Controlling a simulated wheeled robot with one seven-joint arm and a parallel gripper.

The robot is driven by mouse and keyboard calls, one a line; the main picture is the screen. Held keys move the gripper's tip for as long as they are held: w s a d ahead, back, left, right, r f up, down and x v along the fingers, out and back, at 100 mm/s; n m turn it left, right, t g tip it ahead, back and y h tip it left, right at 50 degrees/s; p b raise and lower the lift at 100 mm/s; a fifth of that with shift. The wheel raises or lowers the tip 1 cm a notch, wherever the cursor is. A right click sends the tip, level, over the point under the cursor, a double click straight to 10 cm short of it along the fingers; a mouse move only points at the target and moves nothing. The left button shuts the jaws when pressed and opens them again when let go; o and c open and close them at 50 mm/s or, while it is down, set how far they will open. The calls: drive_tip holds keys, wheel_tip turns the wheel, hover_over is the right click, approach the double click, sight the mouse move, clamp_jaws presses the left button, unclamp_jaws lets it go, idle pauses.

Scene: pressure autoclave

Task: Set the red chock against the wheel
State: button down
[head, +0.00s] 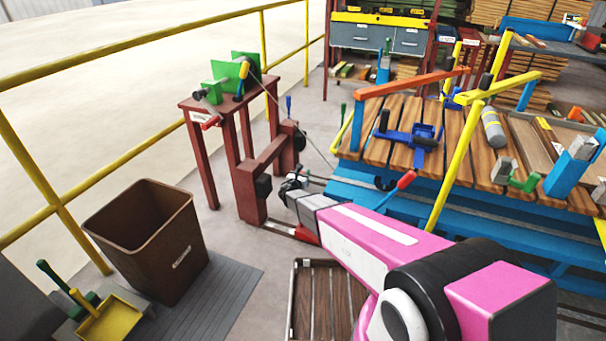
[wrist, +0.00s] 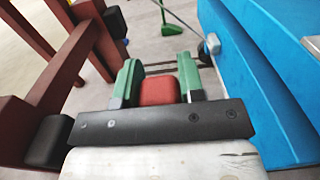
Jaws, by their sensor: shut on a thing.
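The red chock (wrist: 158,90) sits between the two green-padded fingers of my gripper (wrist: 158,84) in the wrist view, and the gripper is shut on it. The chock is apart from this wheel.
The dark red stand (head: 248,195) is close on the left of my gripper. The wood-topped cart (head: 345,172) is close on its right. A slatted crate (head: 292,300) lies on the floor, with a brown bin (head: 150,245) to the left. A narrow floor strip lies between stand and cart.

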idle(0.3)
drive_tip(key=c, duration=0.7)
unclamp_jaws()
drive_tip(key=shift+f, duration=0.15)
drive_tip(key=shift+c, duration=0.2)
drive_tip(key=shift+r, duration=0.2)
drive_tip(key=v, duration=1.2)
drive_tip(key=shift+a, duration=0.15)
